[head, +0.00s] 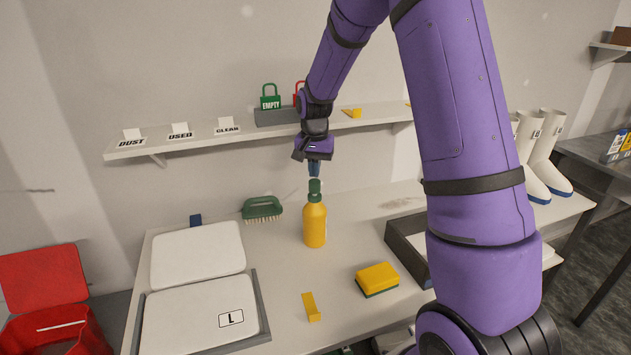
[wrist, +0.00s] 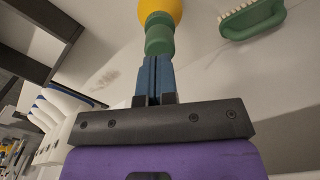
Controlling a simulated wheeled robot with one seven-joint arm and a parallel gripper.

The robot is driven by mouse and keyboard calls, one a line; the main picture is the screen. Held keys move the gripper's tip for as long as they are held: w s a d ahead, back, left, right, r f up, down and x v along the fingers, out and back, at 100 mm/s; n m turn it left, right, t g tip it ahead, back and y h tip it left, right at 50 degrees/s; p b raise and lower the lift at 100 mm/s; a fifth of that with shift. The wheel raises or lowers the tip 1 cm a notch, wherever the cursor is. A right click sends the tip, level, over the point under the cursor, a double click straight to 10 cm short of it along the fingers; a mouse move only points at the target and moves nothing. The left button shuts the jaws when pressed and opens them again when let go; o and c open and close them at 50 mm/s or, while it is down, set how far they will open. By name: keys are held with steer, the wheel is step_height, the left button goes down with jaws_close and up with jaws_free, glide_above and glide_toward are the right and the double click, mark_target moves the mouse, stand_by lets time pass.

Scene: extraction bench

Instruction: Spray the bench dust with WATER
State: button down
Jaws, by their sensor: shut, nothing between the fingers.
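A yellow-orange bottle (head: 315,226) with a green top stands upright on the bench (head: 360,240). It also shows at the top of the wrist view (wrist: 160,12). I can read no word on it. My gripper (head: 314,172) points down right above the green top. Its blue fingers are together in the wrist view (wrist: 154,64), with nothing between them. The tips are at or just above the top; I cannot tell if they touch. A faint brownish smudge (wrist: 108,78), perhaps the dust, shows on the pale surface in the wrist view.
A green brush (head: 262,208) lies behind left of the bottle. A yellow sponge (head: 377,279) and a small yellow piece (head: 311,307) lie in front. White lidded bins (head: 200,310) are left, a dark tray (head: 405,250) right. A labelled shelf (head: 200,142) runs behind my gripper.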

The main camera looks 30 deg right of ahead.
steer(key=shift+f, duration=1.05)
steer(key=shift+r, duration=0.1)
steer(key=shift+r, duration=1.05)
steer(key=shift+f, duration=1.15)
steer(key=shift+r, duration=1.1)
steer(key=shift+r, duration=0.1)
